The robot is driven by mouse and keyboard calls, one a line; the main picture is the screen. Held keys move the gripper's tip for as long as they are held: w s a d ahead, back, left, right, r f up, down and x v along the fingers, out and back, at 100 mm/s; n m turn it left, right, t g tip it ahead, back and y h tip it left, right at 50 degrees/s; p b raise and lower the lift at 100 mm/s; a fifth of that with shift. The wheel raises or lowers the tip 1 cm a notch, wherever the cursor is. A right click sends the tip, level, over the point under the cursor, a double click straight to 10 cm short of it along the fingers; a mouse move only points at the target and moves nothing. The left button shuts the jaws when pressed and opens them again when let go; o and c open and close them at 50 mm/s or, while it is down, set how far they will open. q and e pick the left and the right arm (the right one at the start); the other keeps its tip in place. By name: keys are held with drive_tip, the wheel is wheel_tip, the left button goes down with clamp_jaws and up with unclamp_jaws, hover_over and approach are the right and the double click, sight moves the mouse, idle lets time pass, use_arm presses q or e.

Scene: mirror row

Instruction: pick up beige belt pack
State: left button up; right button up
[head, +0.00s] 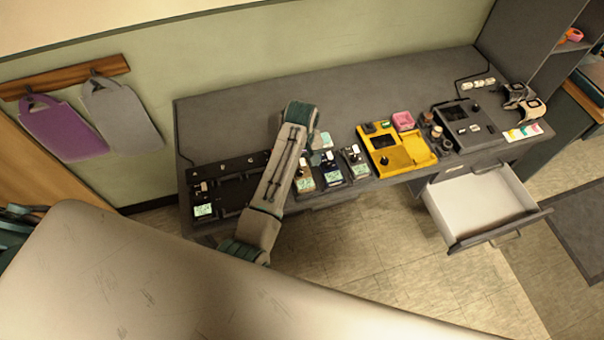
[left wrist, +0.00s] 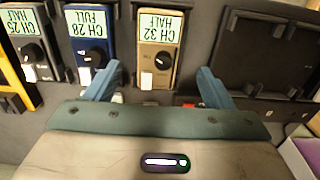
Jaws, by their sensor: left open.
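The beige belt pack (left wrist: 160,42) lies at the centre top of the left wrist view, its label reading CH 32 HALF upside down. It has a dark round knob and a white tab. In the head view the beige pack (head: 306,184) shows partly beside my left arm. My left gripper (left wrist: 157,84) is open, with its blue fingers apart on either side of the pack's near end. Nothing is held between them. Whether they touch the pack cannot be told. My right gripper is not in view.
A blue pack (head: 332,174) and a grey pack (head: 356,161) stand beside the beige one. A black charger tray (head: 235,190) lies left of my arm. A yellow unit (head: 398,150) stands to the right. An open drawer (head: 480,205) juts out at the desk's front.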

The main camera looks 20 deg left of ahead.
sight(302, 171)
use_arm(q)
drive_tip(key=shift+f, duration=0.25)
wheel_tip(302, 171, down, 4)
drive_tip(key=shift+w+d+p, duration=0.1)
drive_tip(key=shift+p, duration=1.1)
drive_tip(key=shift+f, duration=0.4)
drive_tip(key=shift+c, duration=0.5)
drive_tip(key=c, duration=1.1)
